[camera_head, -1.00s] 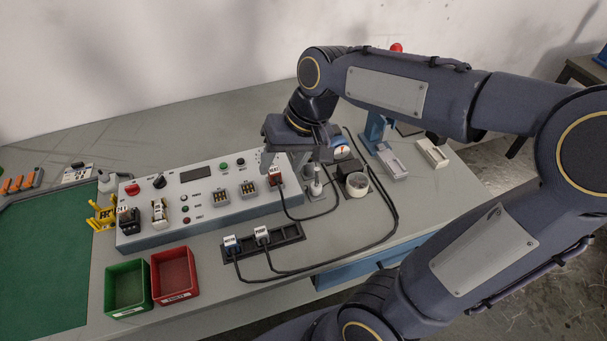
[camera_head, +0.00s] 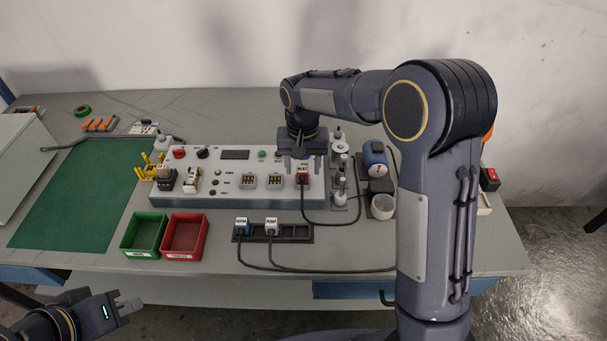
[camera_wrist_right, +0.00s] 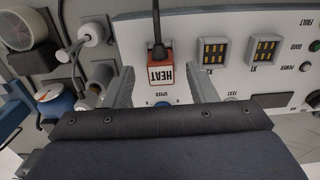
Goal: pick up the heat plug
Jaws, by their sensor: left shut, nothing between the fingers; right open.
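The heat plug (camera_head: 303,178) is a red-orange plug with a white HEAT label and a black cable. It sits at the right part of the control panel's (camera_head: 335,196) face. It also shows in the right wrist view (camera_wrist_right: 161,77), between my two fingers. My right gripper (camera_head: 303,164) is above the panel at the plug. In the right wrist view my right gripper (camera_wrist_right: 162,88) is open, one finger on each side of the plug with gaps between. My left gripper (camera_head: 131,305) is shut and empty at the lower left, in front of the table.
Two more plugs, WATER (camera_head: 241,227) and PUMP (camera_head: 271,226), stand in a black strip (camera_head: 300,232) in front of the panel. Green (camera_head: 145,233) and red bins (camera_head: 186,237) are to the left.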

